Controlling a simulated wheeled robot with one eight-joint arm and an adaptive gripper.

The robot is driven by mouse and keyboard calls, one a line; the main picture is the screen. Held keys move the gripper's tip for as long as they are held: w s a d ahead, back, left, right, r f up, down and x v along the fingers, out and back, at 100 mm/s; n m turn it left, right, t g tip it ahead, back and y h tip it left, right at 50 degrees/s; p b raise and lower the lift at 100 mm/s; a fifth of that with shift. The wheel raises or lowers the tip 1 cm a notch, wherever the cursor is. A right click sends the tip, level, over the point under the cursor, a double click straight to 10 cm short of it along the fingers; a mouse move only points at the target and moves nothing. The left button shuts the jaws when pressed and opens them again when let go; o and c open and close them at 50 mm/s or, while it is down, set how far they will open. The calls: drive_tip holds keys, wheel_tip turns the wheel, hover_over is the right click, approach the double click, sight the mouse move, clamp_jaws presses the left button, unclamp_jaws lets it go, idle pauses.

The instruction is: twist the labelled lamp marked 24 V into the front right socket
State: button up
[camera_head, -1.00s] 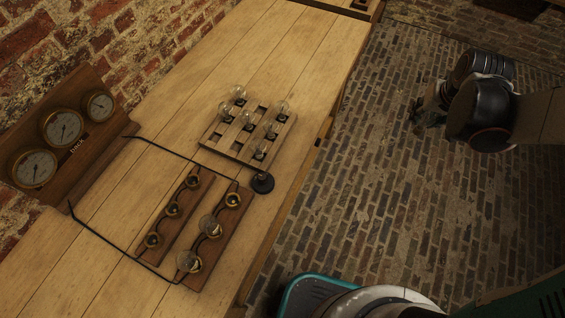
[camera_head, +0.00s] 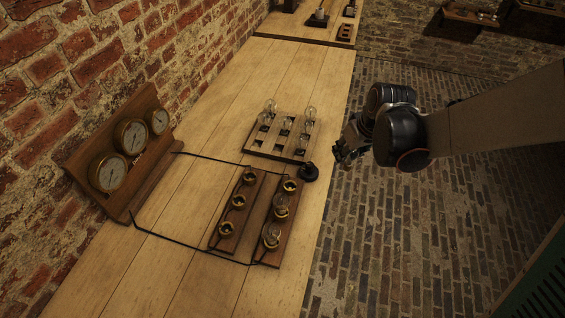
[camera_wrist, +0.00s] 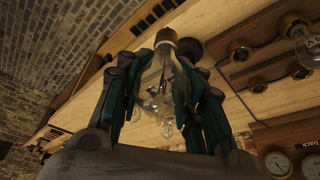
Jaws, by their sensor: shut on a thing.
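My gripper (camera_head: 345,147) is beyond the right edge of the table, near the lamp rack. In the wrist view my gripper (camera_wrist: 160,85) is shut on a lamp with its brass base (camera_wrist: 166,40) pointing up in the picture. Its glass is partly hidden by the fingers and no marking is readable. Two dark wooden socket strips lie on the table. The right strip (camera_head: 262,256) has an empty-looking socket (camera_head: 290,186) at its far end and two lamps (camera_head: 280,207) (camera_head: 271,235) in the others. The left strip (camera_head: 244,203) has several brass sockets without lamps.
A wooden rack (camera_head: 262,150) with several clear lamps stands behind the strips. A small black round object (camera_head: 308,172) sits beside it. A gauge board (camera_head: 130,150) stands at the left; a black cable runs from it around the strips. The near tabletop is clear.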

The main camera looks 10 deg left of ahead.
drive_tip(key=s+a+f+n+g+y+b, duration=0.15)
drive_tip(key=a+n, duration=0.25)
drive_tip(key=a, duration=0.4)
drive_tip(key=s+a+n+g+y, duration=0.1)
drive_tip(key=s+a+n, duration=0.1)
drive_tip(key=a+n, duration=0.5)
drive_tip(key=shift+s+a+f+m+b, duration=0.1)
drive_tip(key=shift+a+f+m+b, duration=0.3)
drive_tip(key=shift+f, duration=0.5)
drive_tip(key=shift+w+a+f+m+b, duration=0.1)
drive_tip(key=shift+f+m+b, duration=0.25)
drive_tip(key=shift+f+b, duration=0.4)
drive_tip(key=shift+s+a+f+m+b, duration=0.15)
drive_tip(key=shift+f+m+b, duration=0.25)
drive_tip(key=shift+f, duration=0.6)
drive_tip(key=shift+f+b, duration=1.2)
drive_tip(key=shift+b, duration=0.05)
drive_tip(key=shift+t, duration=0.25)
drive_tip(key=m+t+h, duration=0.1)
drive_tip(key=m, duration=0.3)
drive_tip(key=shift+d, duration=0.15)
drive_tip(key=shift+w+d+m+t+h+b, duration=0.15)
drive_tip(key=shift+m+t, duration=0.1)
drive_tip(key=shift+m, duration=0.35)
drive_tip(key=shift+w+a+m+t+h+b, duration=0.15)
drive_tip(key=shift+m+t, duration=0.1)
drive_tip(key=shift+m, duration=0.3)
drive_tip(key=shift+d, duration=0.1)
